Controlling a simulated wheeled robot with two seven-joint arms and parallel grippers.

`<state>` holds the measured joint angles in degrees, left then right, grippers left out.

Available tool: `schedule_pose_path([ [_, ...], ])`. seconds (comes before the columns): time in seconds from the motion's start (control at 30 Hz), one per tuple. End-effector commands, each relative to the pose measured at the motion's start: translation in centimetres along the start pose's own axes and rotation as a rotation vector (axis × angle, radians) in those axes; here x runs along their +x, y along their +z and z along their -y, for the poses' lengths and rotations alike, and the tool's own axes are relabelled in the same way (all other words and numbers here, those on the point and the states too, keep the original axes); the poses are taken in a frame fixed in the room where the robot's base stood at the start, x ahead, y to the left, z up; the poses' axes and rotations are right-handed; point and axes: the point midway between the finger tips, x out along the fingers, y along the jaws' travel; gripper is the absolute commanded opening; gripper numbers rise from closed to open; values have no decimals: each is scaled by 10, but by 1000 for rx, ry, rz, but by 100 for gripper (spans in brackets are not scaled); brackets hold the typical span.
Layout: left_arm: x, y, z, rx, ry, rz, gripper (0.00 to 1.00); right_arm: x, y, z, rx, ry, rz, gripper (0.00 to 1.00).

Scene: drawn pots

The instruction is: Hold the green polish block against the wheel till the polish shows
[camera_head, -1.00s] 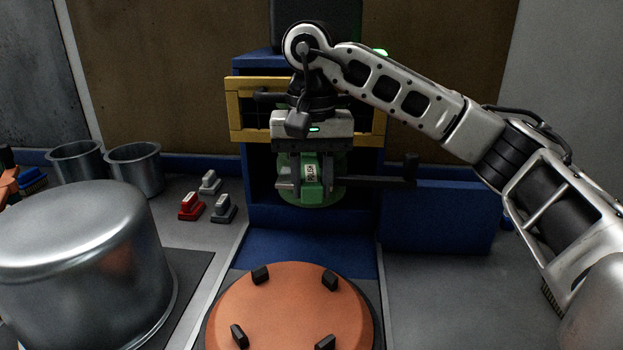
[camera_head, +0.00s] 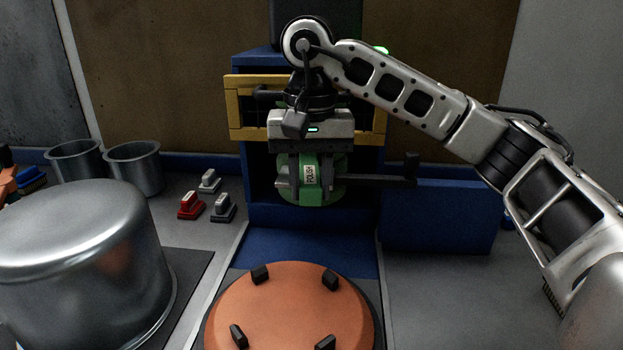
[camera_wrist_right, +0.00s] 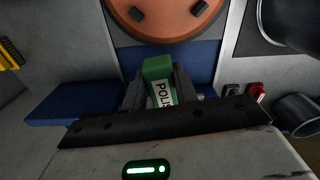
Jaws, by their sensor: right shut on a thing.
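The green polish block (camera_head: 309,171), with a white label reading POLISH, is between the fingers of my right gripper (camera_head: 309,178), which is shut on it. In the right wrist view the block (camera_wrist_right: 158,82) stands between the two dark fingers. A green wheel (camera_head: 335,190) is directly behind the block, inside the blue machine housing (camera_head: 262,190). The block overlaps the wheel in the head view; whether they touch I cannot tell. The contact face is hidden. My left gripper is not in view.
An orange turntable (camera_head: 290,305) with dark clamps sits in front. A large metal pot (camera_head: 85,240) stands at left, with two open metal cups (camera_head: 135,168) behind. A dark bar (camera_head: 385,181) sticks out right of the wheel.

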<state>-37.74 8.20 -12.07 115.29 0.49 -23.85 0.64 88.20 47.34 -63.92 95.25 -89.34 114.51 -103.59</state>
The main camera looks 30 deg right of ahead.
Motion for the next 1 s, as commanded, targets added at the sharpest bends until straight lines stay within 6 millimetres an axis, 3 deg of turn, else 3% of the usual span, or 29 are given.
schedule_pose_path([
  [1.0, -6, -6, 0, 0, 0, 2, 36, -17, 102, 15, -8, 0, 2, 2],
])
